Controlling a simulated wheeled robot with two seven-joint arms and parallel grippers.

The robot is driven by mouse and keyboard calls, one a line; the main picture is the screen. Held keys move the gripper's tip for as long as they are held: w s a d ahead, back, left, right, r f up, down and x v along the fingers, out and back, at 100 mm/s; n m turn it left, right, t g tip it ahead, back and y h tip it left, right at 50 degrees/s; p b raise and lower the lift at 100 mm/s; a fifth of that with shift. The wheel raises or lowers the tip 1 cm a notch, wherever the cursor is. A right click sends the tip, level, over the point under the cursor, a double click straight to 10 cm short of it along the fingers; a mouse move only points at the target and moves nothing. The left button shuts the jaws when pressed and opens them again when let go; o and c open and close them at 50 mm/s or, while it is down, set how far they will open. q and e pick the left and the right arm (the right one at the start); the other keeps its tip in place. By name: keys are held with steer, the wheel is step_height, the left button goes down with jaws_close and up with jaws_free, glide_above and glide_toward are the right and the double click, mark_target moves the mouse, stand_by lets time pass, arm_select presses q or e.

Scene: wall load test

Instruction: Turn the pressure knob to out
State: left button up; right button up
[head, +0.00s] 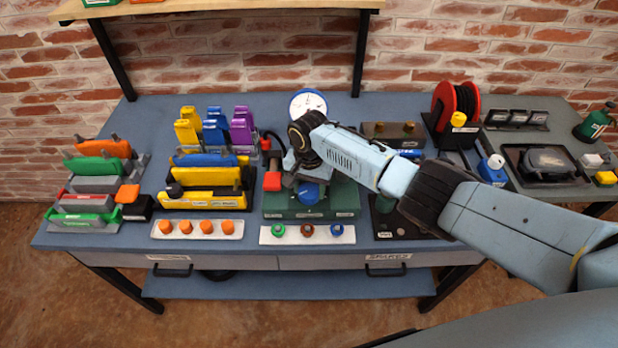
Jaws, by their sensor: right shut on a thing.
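A green box (342,199) stands at the middle of the bench, with a round white dial gauge (308,103) behind it. A blue knob (309,194), which looks like the pressure knob, shows on the box just below my right gripper. My right arm reaches in from the right over the bench. My right gripper (304,180) points down at the box and is shut on the knob. The wrist and gripper hide much of the knob and the box's top, so its setting and any marks cannot be read. My left gripper is out of view.
A red-handled part (272,180) stands close left of the gripper. A white strip with coloured caps (335,230) lies in front of the box. Coloured blocks in racks (205,203) fill the left. A red cable reel (457,105) stands behind my forearm.

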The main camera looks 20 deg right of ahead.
mark_target(309, 190)
steer(key=shift+n, duration=0.9)
steer(key=n+p, duration=0.1)
steer(key=n, duration=0.3)
steer(key=shift+n, duration=0.3)
arm_select(q)
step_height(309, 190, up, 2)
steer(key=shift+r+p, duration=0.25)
steer(key=shift+p, duration=0.2)
arm_select(e)
steer(key=n, duration=0.6)
steer(key=o, duration=1)
arm_select(q)
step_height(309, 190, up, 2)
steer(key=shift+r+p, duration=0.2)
steer(key=shift+p, duration=1)
arm_select(e)
step_height(309, 190, up, 13)
steer(key=shift+r, duration=0.2)
